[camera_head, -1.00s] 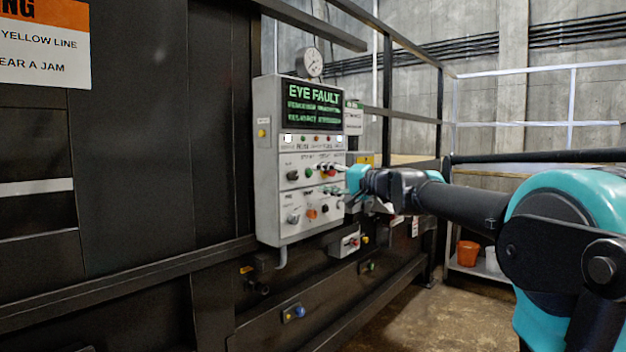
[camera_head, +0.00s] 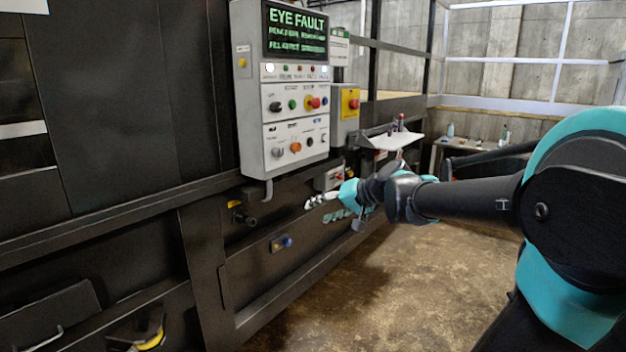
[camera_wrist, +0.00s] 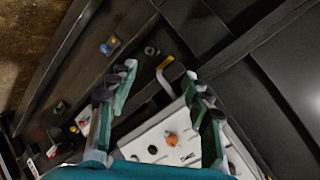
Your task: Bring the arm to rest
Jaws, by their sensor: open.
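My arm reaches in from the right in the head view, with my gripper (camera_head: 322,199) below the lower right corner of the grey control panel (camera_head: 251,150), in front of the dark machine side. In the wrist view my gripper (camera_wrist: 160,85) shows two teal and black fingers spread well apart with nothing between the tips. The panel's lower part, with an orange knob (camera_wrist: 171,138), lies beyond and between the fingers there. The panel screen (camera_head: 296,33) reads "EYE FAULT" in green.
A yellow box with a red button (camera_head: 353,104) is right of the panel. A small white shelf (camera_head: 393,140) juts out beyond it. A blue knob (camera_head: 286,242) sits low on the machine. A table (camera_head: 470,143) with bottles stands at the back. The floor (camera_head: 400,285) is clear.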

